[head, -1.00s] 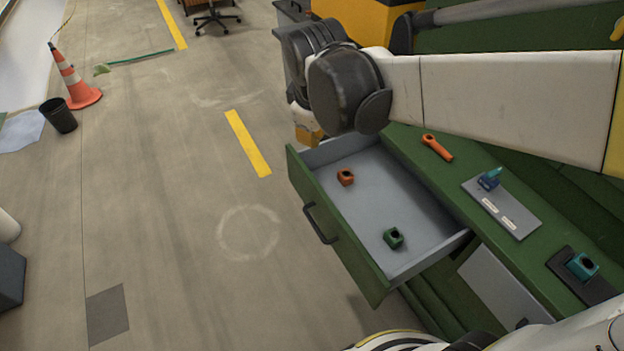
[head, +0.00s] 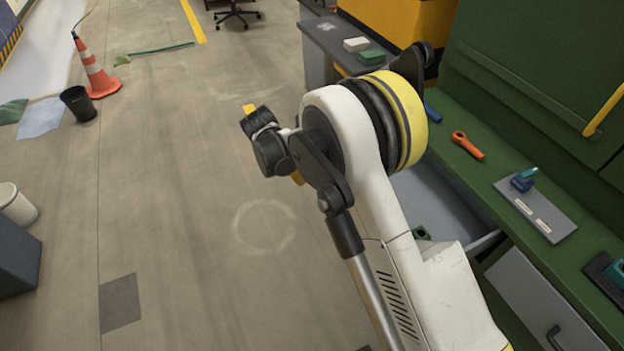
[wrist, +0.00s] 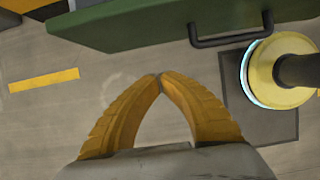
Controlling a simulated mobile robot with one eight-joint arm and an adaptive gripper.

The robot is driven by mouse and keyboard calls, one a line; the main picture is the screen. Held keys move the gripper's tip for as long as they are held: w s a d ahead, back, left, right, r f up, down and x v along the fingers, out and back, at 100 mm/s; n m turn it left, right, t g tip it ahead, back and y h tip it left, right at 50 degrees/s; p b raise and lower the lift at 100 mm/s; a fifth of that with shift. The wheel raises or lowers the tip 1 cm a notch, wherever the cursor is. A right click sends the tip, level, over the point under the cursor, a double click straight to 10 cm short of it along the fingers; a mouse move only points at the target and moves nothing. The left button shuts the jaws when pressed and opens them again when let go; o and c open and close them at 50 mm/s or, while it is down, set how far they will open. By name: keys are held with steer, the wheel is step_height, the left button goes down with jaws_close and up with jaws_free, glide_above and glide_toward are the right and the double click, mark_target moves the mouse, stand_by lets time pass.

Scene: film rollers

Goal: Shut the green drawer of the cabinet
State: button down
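The green drawer stands pulled out from the cabinet (head: 560,210). In the head view my arm covers most of it, and part of its grey inside (head: 432,200) shows, with a bit of a green part (head: 421,233) in it. In the wrist view the green drawer front (wrist: 140,27) runs along the top, with its dark bar handle (wrist: 232,40) right of centre. My gripper (wrist: 159,76) has its yellow fingertips together, with nothing between them. It is outside the drawer, in front of the front panel, and apart from it in the picture. The head view does not clearly show the fingers.
An orange tool (head: 467,146) and a grey plate with a blue part (head: 540,215) lie on the green worktop. A grey side table (head: 335,42) is beyond. The floor left of my arm is clear up to the bin (head: 78,103) and cone (head: 98,75).

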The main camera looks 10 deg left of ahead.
steer(key=w+d+f+b, duration=0.4)
steer(key=d+f+b, duration=0.1)
steer(key=d+f, duration=0.1)
steer(key=shift+f, duration=0.85)
steer(key=w+d, duration=0.5)
steer(key=d, duration=0.3)
steer(key=w+d, duration=0.6)
steer(key=d, duration=0.3)
steer(key=w+d, duration=0.6)
steer(key=d, duration=0.2)
steer(key=shift+w+d, duration=0.1)
steer(key=shift+d, duration=0.05)
